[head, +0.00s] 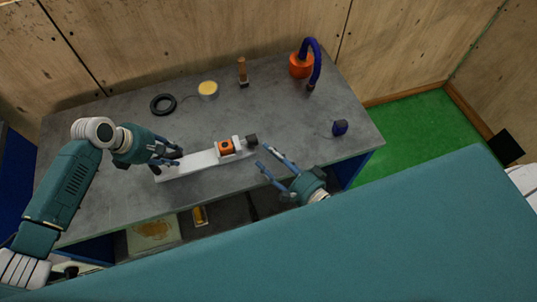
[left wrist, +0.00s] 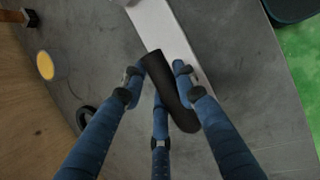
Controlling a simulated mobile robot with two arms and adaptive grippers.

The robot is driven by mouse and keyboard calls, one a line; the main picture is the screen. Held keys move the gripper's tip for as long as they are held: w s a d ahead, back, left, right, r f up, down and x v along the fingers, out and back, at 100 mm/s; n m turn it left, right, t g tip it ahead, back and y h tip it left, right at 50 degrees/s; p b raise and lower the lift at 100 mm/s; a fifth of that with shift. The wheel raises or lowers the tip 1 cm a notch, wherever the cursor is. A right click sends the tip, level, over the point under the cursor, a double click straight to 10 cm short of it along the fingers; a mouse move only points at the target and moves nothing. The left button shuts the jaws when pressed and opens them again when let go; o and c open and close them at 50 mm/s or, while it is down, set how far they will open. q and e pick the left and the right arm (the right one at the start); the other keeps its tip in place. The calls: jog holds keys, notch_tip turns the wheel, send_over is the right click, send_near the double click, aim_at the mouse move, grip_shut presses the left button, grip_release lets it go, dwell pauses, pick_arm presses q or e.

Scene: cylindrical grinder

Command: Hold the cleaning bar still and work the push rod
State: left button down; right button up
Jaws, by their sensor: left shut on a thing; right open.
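The cleaning bar (head: 190,164) is a long pale bar lying across the workbench, with an orange and white block (head: 226,147) near its right end. A short dark knob (head: 252,140) sticks out past this block; it may be the push rod's end. My left gripper (head: 174,158) is at the bar's left end. In the left wrist view its blue fingers close around a black cylindrical handle (left wrist: 170,88), with the pale bar (left wrist: 165,25) behind it. My right gripper (head: 261,156) is open and empty, its fingertips just below and right of the dark knob, apparently apart from it.
On the grey workbench (head: 110,190) stand a black ring (head: 163,104), a yellow-topped tin (head: 208,90), a wooden-handled brush (head: 243,72) and an orange pot with a blue hose (head: 300,66). A small dark blue item (head: 340,128) lies near the right edge. The bench around the bar is clear.

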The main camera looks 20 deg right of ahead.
pick_arm(q)
jog(key=shift+s+f, duration=0.1)
jog(key=shift+s, duration=0.05)
jog(key=c, duration=1.3)
grip_release()
pick_arm(e)
jog(key=shift+f, duration=0.1)
pick_arm(q)
jog(key=shift+o, duration=0.2)
jog(key=v, duration=1.2)
jog(key=shift+w, duration=0.2)
jog(key=shift+d, duration=0.1)
